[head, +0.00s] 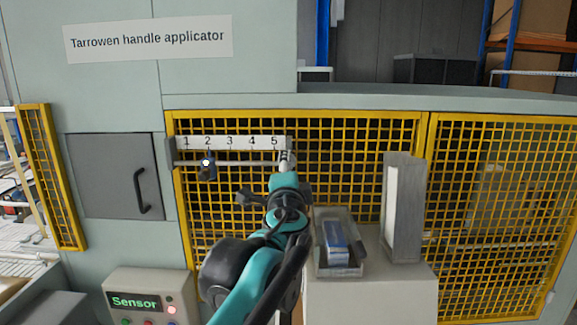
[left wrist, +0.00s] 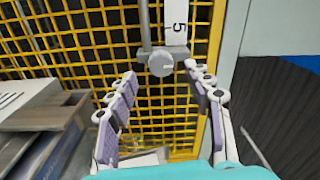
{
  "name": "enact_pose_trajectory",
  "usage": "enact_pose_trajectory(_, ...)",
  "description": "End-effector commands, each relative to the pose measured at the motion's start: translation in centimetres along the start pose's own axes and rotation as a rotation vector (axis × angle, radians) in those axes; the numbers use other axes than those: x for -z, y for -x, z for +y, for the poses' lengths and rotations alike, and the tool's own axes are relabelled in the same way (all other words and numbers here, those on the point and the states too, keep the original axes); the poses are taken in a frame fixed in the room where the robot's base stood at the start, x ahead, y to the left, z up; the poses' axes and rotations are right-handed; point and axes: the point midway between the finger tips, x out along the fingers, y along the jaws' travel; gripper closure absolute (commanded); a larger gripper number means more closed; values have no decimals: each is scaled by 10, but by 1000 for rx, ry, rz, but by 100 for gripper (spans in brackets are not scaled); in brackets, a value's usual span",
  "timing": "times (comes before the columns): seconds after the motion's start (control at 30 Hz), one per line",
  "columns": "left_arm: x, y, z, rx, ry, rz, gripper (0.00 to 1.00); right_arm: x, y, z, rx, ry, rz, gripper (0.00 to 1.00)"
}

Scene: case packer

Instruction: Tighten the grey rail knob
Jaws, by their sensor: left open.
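The grey rail knob (left wrist: 160,65) is a round disc with a slot mark, at the end of the rail (left wrist: 145,25) beside the number 5 in the left wrist view. The rail also shows in the head view (head: 240,163), below the number strip (head: 220,142). My right gripper is not in view.
A dark slider with a pale round spot (head: 207,170) sits on the rail under 2. Yellow mesh guards (head: 425,150) stand behind. A grey bin (head: 355,270) with blue boxes and an upright grey holder (head: 405,215) stand right of my arm. A sensor box (head: 148,297) is lower left.

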Motion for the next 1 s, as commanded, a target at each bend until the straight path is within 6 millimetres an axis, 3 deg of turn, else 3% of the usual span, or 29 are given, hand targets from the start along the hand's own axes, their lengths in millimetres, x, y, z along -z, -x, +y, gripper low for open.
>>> enact_pose_trajectory(0.1, 1, 29, 0, 0, 0, 2, 49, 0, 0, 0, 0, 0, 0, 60)
enact_pose_trajectory(0.3, 0, 61, 0, 0, 0, 2, 49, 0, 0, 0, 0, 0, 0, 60)
enact_pose_trajectory(0.47, 0, 72, 0, 0, 0, 0, 49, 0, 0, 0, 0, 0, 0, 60)
enact_pose_trajectory(0.77, -1, 73, 1, 0, 0, -1, 49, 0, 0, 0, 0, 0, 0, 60)
enact_pose_trajectory(0.87, -10, 74, 12, -8, 16, -18, 49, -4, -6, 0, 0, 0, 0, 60)
enact_pose_trajectory(0.97, -40, 79, 45, -33, 71, -72, 49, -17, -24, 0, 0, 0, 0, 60)
enact_pose_trajectory(1.0, -57, 83, 65, -48, 104, -104, 49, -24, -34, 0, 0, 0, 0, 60)
